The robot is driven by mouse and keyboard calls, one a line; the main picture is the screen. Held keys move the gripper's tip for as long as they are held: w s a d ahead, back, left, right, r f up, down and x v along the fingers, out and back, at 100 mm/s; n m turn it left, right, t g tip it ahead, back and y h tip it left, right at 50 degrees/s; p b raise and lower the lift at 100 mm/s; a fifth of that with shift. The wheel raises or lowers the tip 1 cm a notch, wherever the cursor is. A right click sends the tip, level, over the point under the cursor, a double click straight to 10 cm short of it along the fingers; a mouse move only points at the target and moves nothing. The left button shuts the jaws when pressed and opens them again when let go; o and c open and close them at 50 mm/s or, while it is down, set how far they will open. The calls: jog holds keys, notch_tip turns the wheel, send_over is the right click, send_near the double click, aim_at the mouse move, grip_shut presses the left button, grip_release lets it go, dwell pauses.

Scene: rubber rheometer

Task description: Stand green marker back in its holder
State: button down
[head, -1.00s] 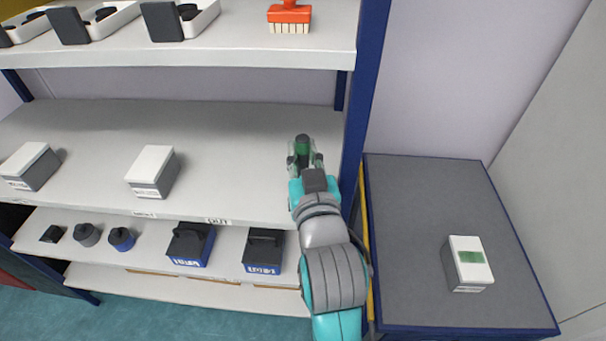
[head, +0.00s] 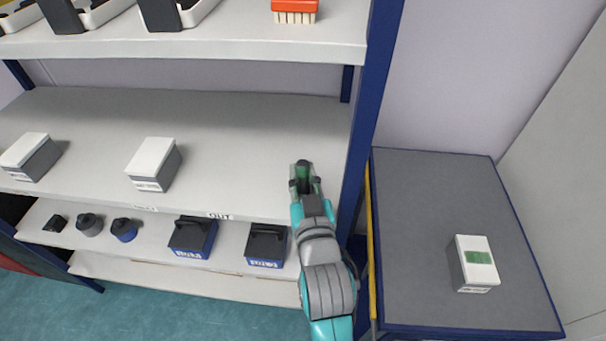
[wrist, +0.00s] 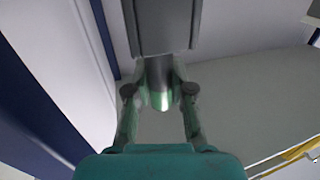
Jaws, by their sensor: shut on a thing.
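My gripper (head: 305,186) is shut on the green marker (head: 302,172), in front of the right end of the middle shelf in the head view. The marker has a dark end and a green body, and the fingers hide part of it. In the wrist view the marker (wrist: 160,84) shows as a grey and green cylinder between the two fingertips (wrist: 159,93). A grey box with a white top and a green patch (head: 472,266) stands on the grey cart at the right, apart from my gripper. I cannot tell for certain whether this box is the holder.
The middle shelf (head: 235,135) bears two white-topped boxes (head: 153,165) at its left and is otherwise clear. A blue upright (head: 368,110) stands close right of my gripper. The cart top (head: 415,210) is mostly free.

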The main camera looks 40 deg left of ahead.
jog(key=shift+f, duration=0.15)
jog(key=c, duration=1)
grip_release()
jog(key=shift+s+d, duration=0.1)
jog(key=shift+d, duration=0.05)
jog(key=v, duration=1.1)
jog(key=shift+s+d, duration=0.2)
jog(key=shift+s, duration=0.05)
